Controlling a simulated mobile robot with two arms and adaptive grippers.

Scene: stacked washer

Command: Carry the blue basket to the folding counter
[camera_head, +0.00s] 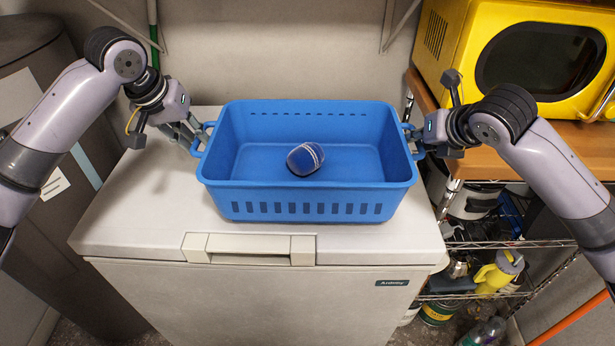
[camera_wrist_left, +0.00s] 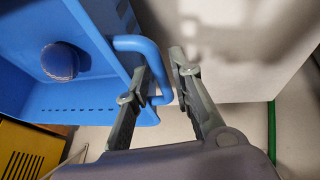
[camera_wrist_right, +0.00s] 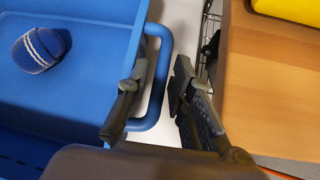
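The blue basket (camera_head: 305,200) sits upright on the white lid of a chest appliance (camera_head: 130,215). It has a loop handle at each end. My left gripper (camera_head: 190,133) is at its left handle (camera_wrist_left: 163,75). In the left wrist view the open fingers (camera_wrist_left: 162,72) straddle the handle bar, with a gap. My right gripper (camera_head: 418,140) is at the right handle (camera_wrist_right: 163,60). In the right wrist view its open fingers (camera_wrist_right: 160,80) stand either side of the bar, with a gap. I cannot tell which surface is the folding counter.
A rolled dark blue item with white stripes (camera_head: 306,158) lies in the basket. A wooden top (camera_head: 585,140) at the right bears a yellow microwave (camera_head: 520,55). A wire shelf (camera_head: 500,245) with bottles stands below it. A dark grey bin (camera_head: 30,60) stands at the left.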

